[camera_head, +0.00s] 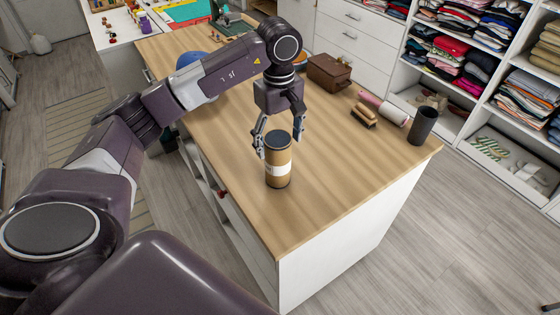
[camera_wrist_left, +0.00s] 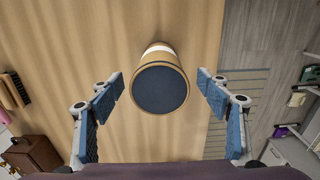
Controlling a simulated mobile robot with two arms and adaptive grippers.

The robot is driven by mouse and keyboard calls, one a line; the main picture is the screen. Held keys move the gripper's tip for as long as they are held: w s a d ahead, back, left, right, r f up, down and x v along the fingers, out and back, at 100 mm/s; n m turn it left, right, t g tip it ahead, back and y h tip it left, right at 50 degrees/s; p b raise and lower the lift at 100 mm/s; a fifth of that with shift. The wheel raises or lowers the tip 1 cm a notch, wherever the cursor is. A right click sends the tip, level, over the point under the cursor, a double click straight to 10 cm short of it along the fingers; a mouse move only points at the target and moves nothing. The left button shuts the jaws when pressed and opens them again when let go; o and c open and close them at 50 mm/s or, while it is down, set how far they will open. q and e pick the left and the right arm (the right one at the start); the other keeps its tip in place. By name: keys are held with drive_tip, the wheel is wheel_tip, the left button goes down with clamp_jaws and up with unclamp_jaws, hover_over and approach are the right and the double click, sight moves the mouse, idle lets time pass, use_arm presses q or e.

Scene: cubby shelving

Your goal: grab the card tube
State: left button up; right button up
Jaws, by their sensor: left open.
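The card tube (camera_head: 278,172) is a brown cylinder with a white label band and a dark lid. It stands upright near the front end of the wooden counter top. In the left wrist view its dark round lid (camera_wrist_left: 160,88) faces the camera, between and a little beyond the fingers. My left gripper (camera_head: 279,136) is open above and just behind the tube, with a finger to each side. In the wrist view the gripper (camera_wrist_left: 160,90) shows a gap on both sides of the lid, so it holds nothing. My right gripper is not seen.
On the counter (camera_head: 345,160) stand a dark cup (camera_head: 422,125), a brush (camera_head: 364,116), a pink-and-white roller (camera_head: 384,107), a brown box (camera_head: 328,72) and a blue round object (camera_head: 190,60). Shelves of folded clothes (camera_head: 470,55) stand behind at right. The counter right of the tube is clear.

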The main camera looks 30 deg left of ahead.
use_arm(q)
drive_tip(key=shift+s+f+p, duration=0.1)
drive_tip(key=shift+f+p, duration=0.25)
drive_tip(key=shift+f, duration=0.55)
drive_tip(key=f, duration=0.1)
drive_tip(key=f+p, duration=0.2)
drive_tip(key=f, duration=0.1)
drive_tip(key=shift+w+a+f, duration=0.1)
drive_tip(key=shift+w+a, duration=0.15)
drive_tip(key=shift+a, duration=0.15)
drive_tip(key=shift+f+p, duration=0.35)
drive_tip(key=shift+f, duration=0.3)
drive_tip(key=c, duration=1.2)
